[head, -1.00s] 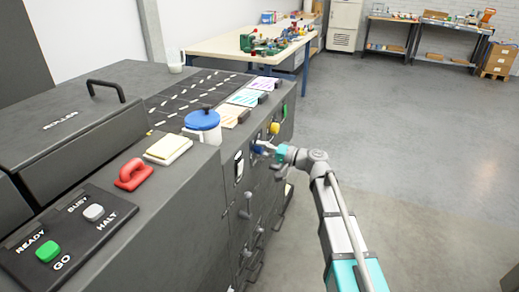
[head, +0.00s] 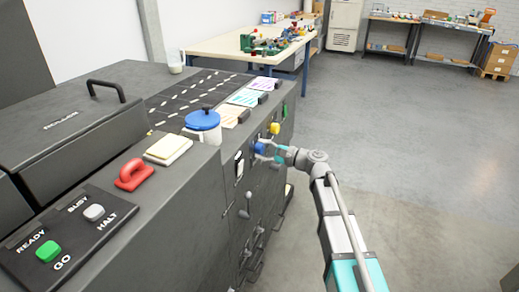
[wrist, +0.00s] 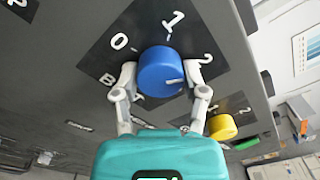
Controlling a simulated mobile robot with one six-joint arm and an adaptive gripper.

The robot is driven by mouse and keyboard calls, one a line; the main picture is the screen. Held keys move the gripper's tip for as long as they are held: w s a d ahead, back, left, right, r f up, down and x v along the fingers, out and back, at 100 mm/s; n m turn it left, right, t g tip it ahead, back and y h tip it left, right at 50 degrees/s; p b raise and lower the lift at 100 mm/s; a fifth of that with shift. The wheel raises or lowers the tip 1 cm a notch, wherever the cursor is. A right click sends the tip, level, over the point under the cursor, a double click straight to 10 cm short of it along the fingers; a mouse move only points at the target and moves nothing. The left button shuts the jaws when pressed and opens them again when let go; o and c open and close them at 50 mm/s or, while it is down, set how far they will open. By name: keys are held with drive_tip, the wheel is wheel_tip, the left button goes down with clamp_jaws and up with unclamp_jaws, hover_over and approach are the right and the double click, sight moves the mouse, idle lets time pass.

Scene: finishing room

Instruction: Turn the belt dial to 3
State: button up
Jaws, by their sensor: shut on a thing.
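The blue dial (wrist: 160,72) sits on a dark plate with white marks 0, 1 and 2 on the machine's front. Below it are letters partly hidden by my fingers. The white line on the dial's face points right, toward my right finger, below the 2; no 3 shows. My gripper (wrist: 161,88) is shut on the dial, one finger on each side. In the head view, the blue dial (head: 260,147) is at the end of my gripper (head: 266,150), on the machine's right side.
A yellow knob (wrist: 222,127) is close to my right finger in the wrist view. Levers (head: 244,213) stick out of the machine's front below the dial. A blue-lidded pot (head: 203,122) stands on the machine top. The floor (head: 430,140) to the right is open.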

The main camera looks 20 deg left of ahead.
drive_tip(key=m, duration=0.4)
drive_tip(key=shift+d+f+m, duration=0.1)
drive_tip(key=shift+d+m, duration=0.05)
drive_tip(key=shift+m, duration=0.25)
drive_tip(key=m, duration=0.3)
drive_tip(key=shift+m, duration=0.3)
drive_tip(key=m, duration=0.7)
drive_tip(key=o, duration=1.2)
drive_tip(key=shift+c, duration=0.2)
drive_tip(key=s+d, duration=0.1)
drive_tip(key=d, duration=1.1)
drive_tip(key=shift+s, duration=0.1)
